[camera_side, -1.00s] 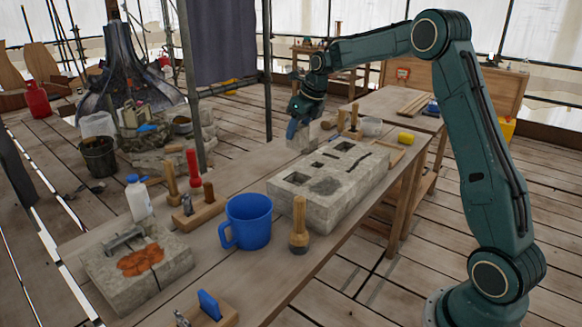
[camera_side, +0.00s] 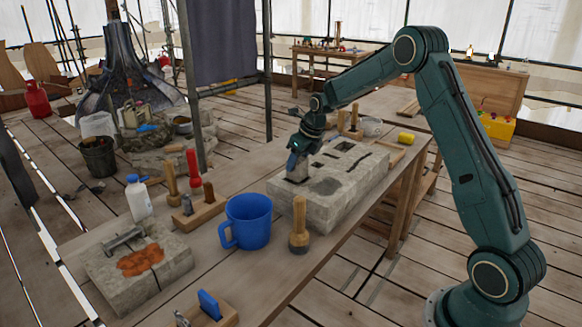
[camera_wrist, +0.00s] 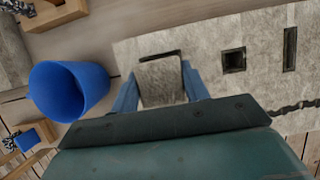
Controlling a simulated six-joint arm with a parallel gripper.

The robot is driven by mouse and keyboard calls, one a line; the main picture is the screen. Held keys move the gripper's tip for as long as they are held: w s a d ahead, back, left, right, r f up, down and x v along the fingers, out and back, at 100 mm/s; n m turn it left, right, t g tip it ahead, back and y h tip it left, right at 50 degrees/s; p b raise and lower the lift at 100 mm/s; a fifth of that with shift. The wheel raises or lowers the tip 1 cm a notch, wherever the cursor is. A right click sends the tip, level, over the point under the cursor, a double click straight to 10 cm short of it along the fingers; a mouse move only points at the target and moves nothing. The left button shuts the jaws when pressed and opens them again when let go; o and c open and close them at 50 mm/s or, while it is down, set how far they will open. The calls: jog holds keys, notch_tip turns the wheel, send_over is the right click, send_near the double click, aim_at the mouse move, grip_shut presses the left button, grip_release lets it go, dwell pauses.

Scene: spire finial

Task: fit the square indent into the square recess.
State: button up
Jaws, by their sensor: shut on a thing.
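The square indent (camera_wrist: 161,82) is a grey stone piece between my gripper's blue fingers. My gripper (camera_side: 298,170) is shut on it over the near end of the long stone block (camera_side: 345,193). The fingers also show on both sides of the piece in the wrist view (camera_wrist: 160,92). The square recess (camera_wrist: 158,55) is mostly hidden under the piece; a thin dark edge shows along its far side and upper right corner. The piece looks nearly lined up with it. I cannot tell whether its lower end is inside the recess.
A smaller square hole (camera_wrist: 233,60) and a narrow slot (camera_wrist: 290,48) lie to the right on the block. A blue mug (camera_side: 247,221) and a wooden-handled tool (camera_side: 299,225) stand near the block. Mallets and a yellow sponge (camera_side: 406,138) stand behind.

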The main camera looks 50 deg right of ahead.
aim_at(297, 170)
jog(key=shift+f, duration=1.5)
jog(key=shift+f, duration=0.35)
jog(key=shift+s+f, duration=0.1)
jog(key=shift+f, duration=0.15)
jog(key=o, duration=1.3)
jog(key=shift+f, duration=0.2)
jog(key=shift+c, duration=0.2)
jog(key=shift+a, duration=0.25)
jog(key=shift+r, duration=0.7)
jog(key=v, duration=1.2)
jog(key=shift+d, duration=0.25)
